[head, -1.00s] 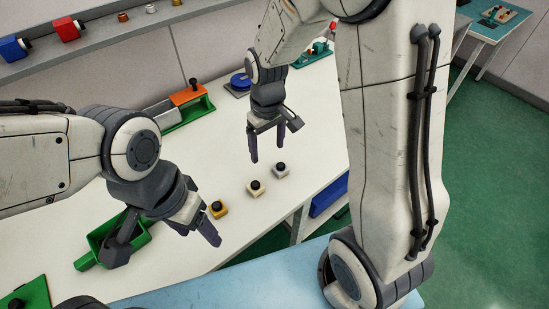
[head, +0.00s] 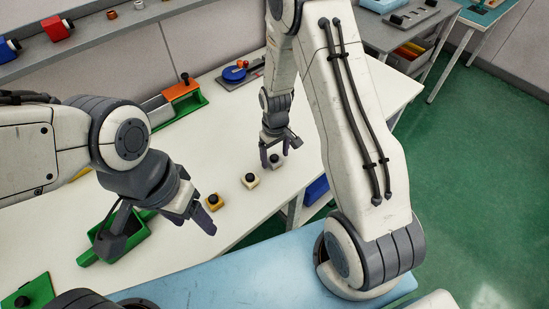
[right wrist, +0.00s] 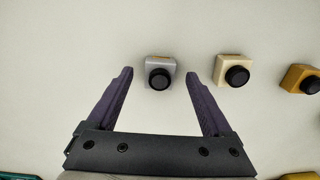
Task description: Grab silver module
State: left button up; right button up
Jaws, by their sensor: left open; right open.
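The silver module (right wrist: 160,73) is a small grey block with a black round knob on top. In the right wrist view it sits between and just beyond the tips of my open right gripper (right wrist: 160,78). In the head view the silver module (head: 276,161) is partly hidden by the fingers of my right gripper (head: 272,163), which is low over the table. A cream module (head: 250,181) and a gold module (head: 213,201) stand in a row to its left. My left gripper (head: 204,215) is open and empty near the gold module.
The white table (head: 45,230) carries a green tray (head: 118,240) and a green fixture with an orange block (head: 181,90). A blue round part (head: 235,73) lies at the back. A shelf (head: 110,30) runs along the wall. The table behind the modules is mostly clear.

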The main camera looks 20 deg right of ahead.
jog(key=shift+f, duration=0.6)
grip_shut()
